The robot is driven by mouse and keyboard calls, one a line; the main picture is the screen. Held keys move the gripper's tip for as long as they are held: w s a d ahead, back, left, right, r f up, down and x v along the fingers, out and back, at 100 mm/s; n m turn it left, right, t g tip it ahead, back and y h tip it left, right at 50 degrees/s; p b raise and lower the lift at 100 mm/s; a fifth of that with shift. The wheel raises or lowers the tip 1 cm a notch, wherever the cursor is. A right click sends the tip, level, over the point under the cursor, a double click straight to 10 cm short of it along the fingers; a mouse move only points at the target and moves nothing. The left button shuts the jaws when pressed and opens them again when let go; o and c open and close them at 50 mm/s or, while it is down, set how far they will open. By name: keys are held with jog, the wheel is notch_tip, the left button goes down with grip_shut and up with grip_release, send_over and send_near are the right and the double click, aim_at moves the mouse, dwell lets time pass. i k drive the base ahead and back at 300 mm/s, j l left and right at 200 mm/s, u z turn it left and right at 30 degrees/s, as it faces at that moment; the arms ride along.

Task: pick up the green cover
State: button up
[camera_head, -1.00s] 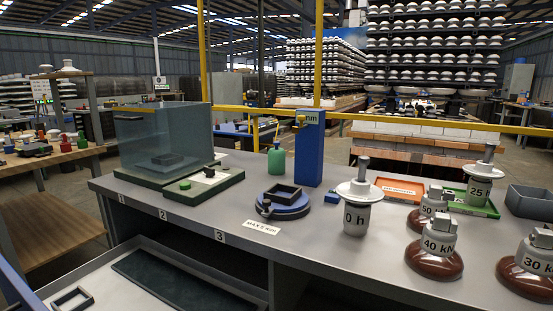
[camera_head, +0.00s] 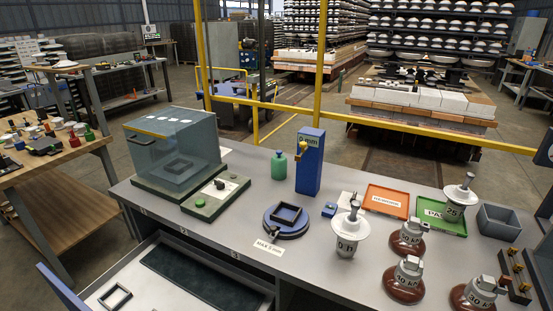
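No part is plainly a cover. A green bottle-shaped piece (camera_head: 279,165) stands upright near the back edge of the grey bench, left of a blue post (camera_head: 309,164). Smaller green pieces (camera_head: 89,133) stand among red ones on the wooden side table at the left. A flat green round knob (camera_head: 200,203) sits on the green-based panel in front of the clear box. I cannot tell which of these the cover is. My gripper is not in view.
The grey bench (camera_head: 334,285) carries a clear box (camera_head: 174,145), a blue turntable (camera_head: 286,226), an orange tray (camera_head: 386,200), a green tray (camera_head: 456,224), a grey bin (camera_head: 499,222) and several insulators (camera_head: 406,282). Yellow posts and a rail (camera_head: 390,128) stand behind it. The bench's front middle is bare.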

aim_at(279, 161)
jog(key=i+j, duration=0.15)
jog(key=j, duration=0.2)
jog(key=i+j+z, duration=0.1)
jog(key=j, duration=0.2)
jog(key=i+j, duration=0.2)
jog(key=j, duration=0.15)
jog(key=i+j, duration=0.15)
jog(key=j, duration=0.2)
jog(key=i+j+z, duration=0.1)
jog(key=j, duration=0.25)
jog(key=i+j, duration=0.2)
jog(key=j, duration=0.2)
